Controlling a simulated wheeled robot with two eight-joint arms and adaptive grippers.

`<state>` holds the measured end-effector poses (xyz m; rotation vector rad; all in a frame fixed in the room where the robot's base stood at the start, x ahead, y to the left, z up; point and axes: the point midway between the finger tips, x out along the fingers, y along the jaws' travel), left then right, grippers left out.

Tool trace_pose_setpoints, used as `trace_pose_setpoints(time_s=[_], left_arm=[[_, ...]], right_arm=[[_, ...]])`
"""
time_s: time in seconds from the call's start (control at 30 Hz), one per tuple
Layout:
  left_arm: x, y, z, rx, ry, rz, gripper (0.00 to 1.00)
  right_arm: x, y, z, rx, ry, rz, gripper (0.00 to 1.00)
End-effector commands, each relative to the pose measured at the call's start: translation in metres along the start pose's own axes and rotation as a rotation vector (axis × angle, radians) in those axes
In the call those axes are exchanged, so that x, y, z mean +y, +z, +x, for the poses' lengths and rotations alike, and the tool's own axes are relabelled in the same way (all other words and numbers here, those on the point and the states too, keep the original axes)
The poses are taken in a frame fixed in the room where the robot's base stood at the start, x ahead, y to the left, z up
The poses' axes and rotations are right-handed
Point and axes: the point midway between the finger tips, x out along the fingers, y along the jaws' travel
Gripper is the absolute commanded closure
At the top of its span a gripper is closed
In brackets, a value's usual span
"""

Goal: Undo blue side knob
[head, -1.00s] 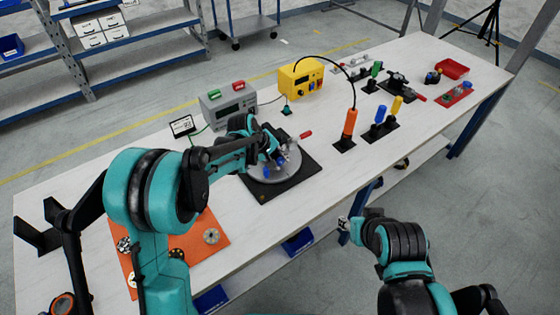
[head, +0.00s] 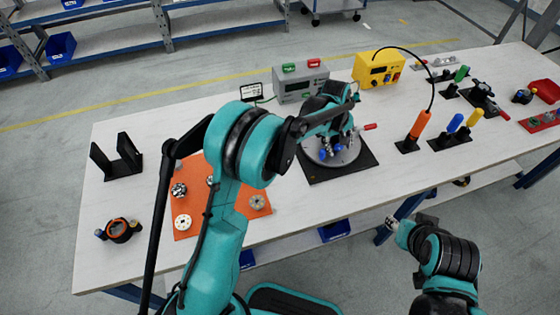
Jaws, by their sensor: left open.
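A round grey fixture (head: 352,156) with small blue knobs (head: 324,154) sits on a square black plate (head: 313,175) on the bench. A red-tipped lever (head: 370,127) sticks out at its right. My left gripper (head: 338,143) is over the fixture, pointing down among the blue knobs, with its jaws open. Its hand and wrist hide the back of the fixture. I cannot tell whether the fingers touch a knob. My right gripper (head: 392,222) is low, off the bench's front edge, away from the fixture; its jaws are too small to read.
A grey box (head: 301,86) with green and red tops and a yellow box (head: 379,69) stand behind the fixture. An orange-handled tool (head: 419,125) stands to its right. An orange mat (head: 240,203) with several small round parts lies to its left.

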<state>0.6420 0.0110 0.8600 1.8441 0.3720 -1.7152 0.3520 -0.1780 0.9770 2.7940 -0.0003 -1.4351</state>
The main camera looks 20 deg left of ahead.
Motion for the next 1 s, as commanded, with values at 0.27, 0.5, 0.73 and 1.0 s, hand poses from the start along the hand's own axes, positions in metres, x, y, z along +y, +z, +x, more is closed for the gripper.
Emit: trace_pose_setpoints(time_s=[0.27, 0.5, 0.73, 1.0], left_arm=[[0.011, 0.000, -0.031, 0.003, -0.232, -0.003, 0.52], [0.023, 0.000, -0.081, 0.003, -0.229, -0.002, 0.52], [-0.004, 0.003, -0.111, 0.039, -0.180, 0.067, 0.52], [-0.039, 0.013, -0.146, 0.090, -0.128, 0.153, 0.52]], right_arm=[[0.000, -0.007, -0.010, 0.000, 0.000, 0.000, 0.60], [0.000, -0.018, -0.026, 0.000, 0.000, 0.000, 0.60], [0.000, -0.011, -0.016, 0.000, 0.000, 0.000, 0.60], [0.000, -0.007, -0.010, 0.000, 0.000, 0.000, 0.60]])
